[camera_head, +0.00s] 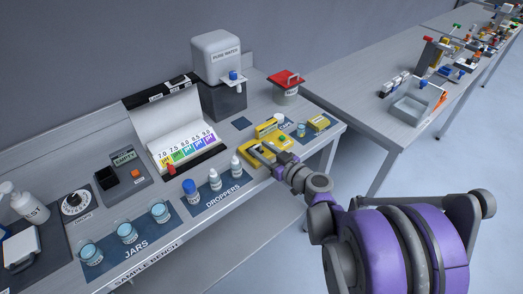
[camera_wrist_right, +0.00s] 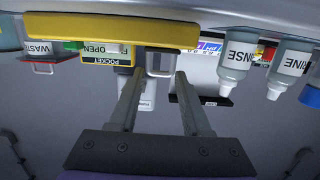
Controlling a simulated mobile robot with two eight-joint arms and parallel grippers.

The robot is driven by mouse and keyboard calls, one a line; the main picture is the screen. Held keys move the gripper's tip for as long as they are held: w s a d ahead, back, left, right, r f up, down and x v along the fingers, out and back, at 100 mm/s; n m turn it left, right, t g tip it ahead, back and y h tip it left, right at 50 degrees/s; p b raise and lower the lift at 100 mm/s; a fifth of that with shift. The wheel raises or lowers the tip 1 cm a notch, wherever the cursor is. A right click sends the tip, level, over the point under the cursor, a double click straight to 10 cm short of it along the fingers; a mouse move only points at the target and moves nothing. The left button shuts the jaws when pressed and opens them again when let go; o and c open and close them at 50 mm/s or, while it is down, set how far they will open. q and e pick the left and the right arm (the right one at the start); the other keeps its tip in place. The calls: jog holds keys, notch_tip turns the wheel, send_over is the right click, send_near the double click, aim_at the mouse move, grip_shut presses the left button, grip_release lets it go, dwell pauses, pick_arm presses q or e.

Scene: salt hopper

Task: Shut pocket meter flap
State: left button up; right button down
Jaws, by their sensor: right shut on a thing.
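The yellow pocket meter (camera_head: 258,158) lies near the right end of the sample bench. In the right wrist view, which is upside down, its yellow body (camera_wrist_right: 110,32) spans the top. A sign on it reads POCKET and OPEN (camera_wrist_right: 107,53). My right gripper (camera_head: 262,152) is at the meter from the right, and its fingers cover part of it. The flap's exact angle is hard to tell. My left gripper is not in view.
White dropper bottles (camera_head: 215,180) stand just left of the meter; one bottle marked RINSE (camera_wrist_right: 237,55) shows close by in the wrist view. A red-lidded waste jar (camera_head: 286,88) and the pure water dispenser (camera_head: 220,75) stand behind. Jars (camera_head: 127,232) line the front left.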

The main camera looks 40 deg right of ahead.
dwell(0.5)
jog(key=c, duration=0.6)
grip_release()
jog(key=shift+f, duration=0.1)
jog(key=s+r, duration=0.1)
jog(key=s, duration=0.9)
jog(key=shift+s+d+r, duration=0.2)
jog(key=shift+s+d, duration=0.15)
jog(key=shift+d, duration=0.05)
